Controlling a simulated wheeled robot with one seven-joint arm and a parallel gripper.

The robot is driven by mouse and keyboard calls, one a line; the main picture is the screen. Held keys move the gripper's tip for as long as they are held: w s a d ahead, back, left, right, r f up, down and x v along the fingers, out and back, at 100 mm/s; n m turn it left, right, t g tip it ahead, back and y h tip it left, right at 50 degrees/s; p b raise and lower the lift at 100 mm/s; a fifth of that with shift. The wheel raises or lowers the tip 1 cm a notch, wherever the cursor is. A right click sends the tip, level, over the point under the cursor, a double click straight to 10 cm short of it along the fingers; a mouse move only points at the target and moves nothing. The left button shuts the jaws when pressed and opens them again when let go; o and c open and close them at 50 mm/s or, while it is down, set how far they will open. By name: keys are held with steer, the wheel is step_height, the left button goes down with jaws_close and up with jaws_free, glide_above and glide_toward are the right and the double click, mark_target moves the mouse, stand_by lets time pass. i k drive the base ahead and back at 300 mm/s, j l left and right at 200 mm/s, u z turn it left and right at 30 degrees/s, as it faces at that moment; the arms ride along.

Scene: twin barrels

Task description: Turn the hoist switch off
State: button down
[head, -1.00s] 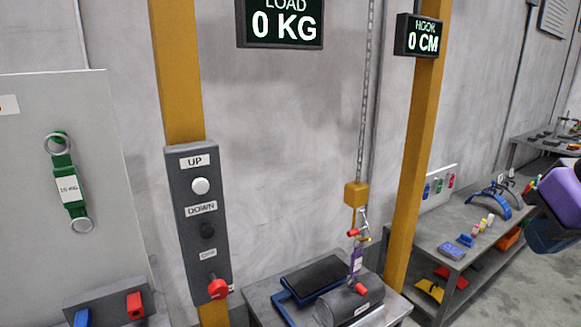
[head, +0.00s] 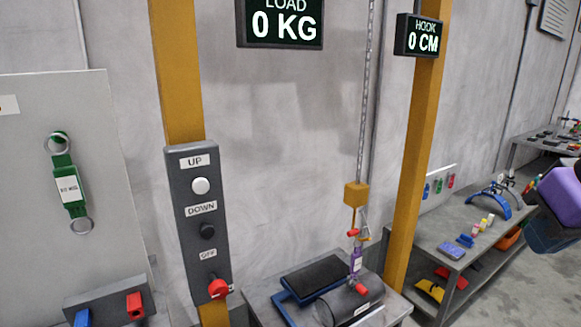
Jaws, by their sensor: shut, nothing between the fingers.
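A dark grey control panel (head: 199,225) is mounted on a yellow post left of centre. It carries a white button (head: 200,186) labelled UP and a black button (head: 207,231) labelled DOWN. Below them is a red rotary switch (head: 217,288) under a label reading OFF, with another small label partly hidden at its right. Its exact turn angle is too small to tell. A purple and dark blue part of my arm shows at the right edge, well away from the panel. No gripper fingers can be made out.
A chain hoist with a yellow block (head: 355,194) hangs over a grey bench (head: 258,301) bearing a dark cylinder (head: 348,305). A green sling (head: 70,186) hangs on a board at left. A second bench (head: 432,238) stands at right. The space before the panel looks clear.

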mark_target(218, 289)
steer(key=i+l, duration=0.15)
steer(key=l, duration=0.25)
steer(key=i+l, duration=0.15)
steer(key=l, duration=0.25)
steer(key=i+l, duration=0.15)
steer(key=l, duration=0.3)
steer(key=u, duration=1.7)
steer(key=i+l, duration=0.15)
steer(key=l, duration=0.2)
steer(key=i+l, duration=0.15)
steer(key=l, duration=0.15)
steer(key=i+l, duration=0.2)
steer(key=l, duration=0.15)
